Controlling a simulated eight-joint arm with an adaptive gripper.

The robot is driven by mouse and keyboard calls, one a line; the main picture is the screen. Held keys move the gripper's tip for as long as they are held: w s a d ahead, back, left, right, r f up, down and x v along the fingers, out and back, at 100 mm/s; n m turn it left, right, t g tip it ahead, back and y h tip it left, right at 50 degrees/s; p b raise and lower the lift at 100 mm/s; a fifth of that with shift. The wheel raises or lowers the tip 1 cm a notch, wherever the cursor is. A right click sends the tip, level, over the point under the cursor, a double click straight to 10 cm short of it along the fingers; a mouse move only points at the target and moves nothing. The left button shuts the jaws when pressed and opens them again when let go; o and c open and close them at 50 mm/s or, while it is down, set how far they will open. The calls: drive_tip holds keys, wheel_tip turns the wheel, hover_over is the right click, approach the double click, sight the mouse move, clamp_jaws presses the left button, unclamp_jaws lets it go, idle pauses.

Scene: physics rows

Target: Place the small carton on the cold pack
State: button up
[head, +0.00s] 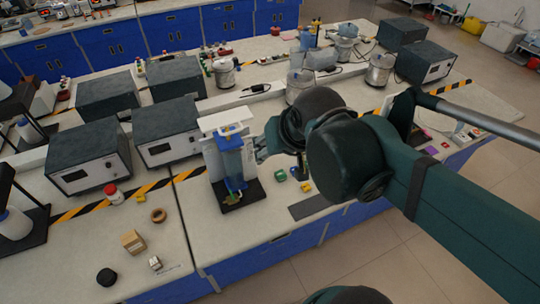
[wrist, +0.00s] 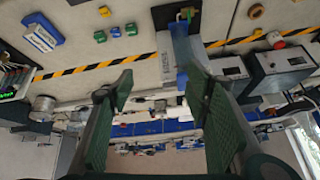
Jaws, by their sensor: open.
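A flat blue item, which looks like the cold pack (wrist: 33,21), lies on the bench at the upper left of the wrist view. A white face with blue markings, possibly the small carton (wrist: 42,38), shows on it; I cannot tell whether it is a separate box or a label. In the head view my arm seems to hide this spot. A small brown box (head: 132,241) stands at the front left of the bench. My gripper (wrist: 158,88) is open and empty above the bench, its fingers wide apart; in the head view (head: 262,150) it is partly hidden.
A blue upright stand (head: 232,160) on a black base is close to my gripper. Small green and yellow blocks (head: 281,175) lie beside it. Grey instrument boxes (head: 168,130) stand behind at the left. A dark mat (head: 310,207) lies at the front edge.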

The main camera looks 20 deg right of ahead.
drive_tip(key=shift+s+a+f+n+t, duration=0.15)
drive_tip(key=shift+s+a+n+t, duration=0.15)
drive_tip(key=shift+s+a+n, duration=0.85)
